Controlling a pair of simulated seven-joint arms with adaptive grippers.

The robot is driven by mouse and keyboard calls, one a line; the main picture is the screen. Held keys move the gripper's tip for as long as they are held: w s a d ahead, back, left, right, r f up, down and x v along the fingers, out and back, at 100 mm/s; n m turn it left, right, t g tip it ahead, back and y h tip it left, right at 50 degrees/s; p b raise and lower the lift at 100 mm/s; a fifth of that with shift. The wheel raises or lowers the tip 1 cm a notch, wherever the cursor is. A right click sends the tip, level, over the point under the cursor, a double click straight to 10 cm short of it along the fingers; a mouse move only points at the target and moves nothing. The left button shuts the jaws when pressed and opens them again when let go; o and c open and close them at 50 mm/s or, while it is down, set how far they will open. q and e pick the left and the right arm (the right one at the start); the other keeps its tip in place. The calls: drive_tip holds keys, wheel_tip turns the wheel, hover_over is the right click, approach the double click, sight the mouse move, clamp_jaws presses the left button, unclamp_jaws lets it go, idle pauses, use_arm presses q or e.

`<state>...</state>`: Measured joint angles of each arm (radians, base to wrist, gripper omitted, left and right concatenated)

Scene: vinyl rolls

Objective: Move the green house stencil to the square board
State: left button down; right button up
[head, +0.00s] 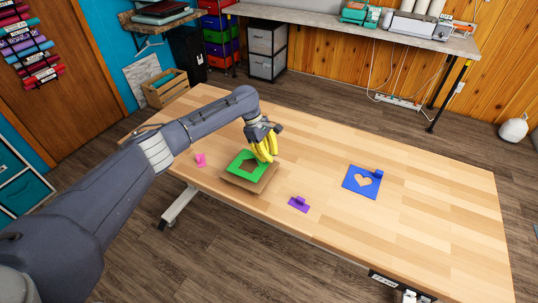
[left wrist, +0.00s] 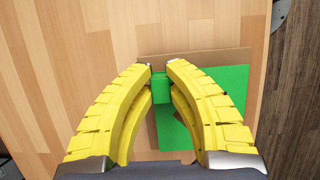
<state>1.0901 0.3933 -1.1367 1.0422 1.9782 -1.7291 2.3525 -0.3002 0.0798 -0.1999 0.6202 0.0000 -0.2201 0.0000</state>
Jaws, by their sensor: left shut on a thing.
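The green house stencil (head: 240,161) is a flat green piece with a cut-out in it and a raised green tab. It lies over the square board (head: 263,186), a brown board on the table. My left gripper (head: 271,158) has yellow fingers and comes from above. In the left wrist view the gripper (left wrist: 159,66) is shut on the stencil's green tab (left wrist: 160,87). I cannot tell whether the stencil touches the board.
A blue heart stencil (head: 354,188) lies to the right on the wooden table (head: 420,215). A small purple piece (head: 299,204) lies near the front edge. A small pink piece (head: 200,160) stands left of the board. The table's right side is clear.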

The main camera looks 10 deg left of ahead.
use_arm(q)
drive_tip(key=shift+f, duration=0.4)
drive_tip(key=shift+f, duration=0.2)
idle(0.3)
drive_tip(key=shift+f, duration=0.45)
drive_tip(key=shift+f, duration=0.2)
idle(0.4)
drive_tip(key=shift+c, duration=0.2)
unclamp_jaws()
idle(0.5)
idle(0.4)
drive_tip(key=shift+v, duration=4.45)
